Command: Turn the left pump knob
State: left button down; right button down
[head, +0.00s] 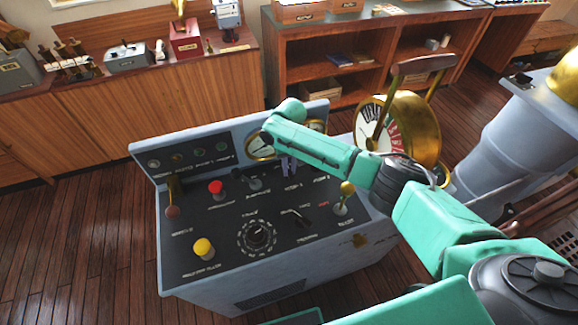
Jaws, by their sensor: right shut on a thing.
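The grey control console (215,292) stands in the middle of the head view, with a black sloping panel of knobs, levers and buttons. My right arm reaches across it from the right. My right gripper (289,168) points down at the upper middle of the panel and is shut on a small control there. The arm and fingers mostly hide that control, so I cannot tell for sure that it is the left pump knob. A small dark switch (255,183) is just left of the gripper. A large round dial knob (258,236) is nearer the front. My left gripper is out of view.
A red button (216,187), a yellow button (203,248) and a brass-topped lever (346,190) stand up from the panel. A brass engine telegraph (418,130) stands behind on the right. Wooden cabinets (110,120) line the back. Floor (95,245) left of the console is clear.

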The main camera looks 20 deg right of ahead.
jog(key=n, duration=0.2)
jog(key=shift+d+n, duration=0.1)
jog(key=shift+n, duration=0.3)
jog(key=shift+n+p, duration=0.4)
jog(key=shift+n, duration=1.4)
jog(key=shift+w, duration=0.1)
jog(key=c, duration=0.9)
grip_release()
jog(key=shift+o, duration=0.2)
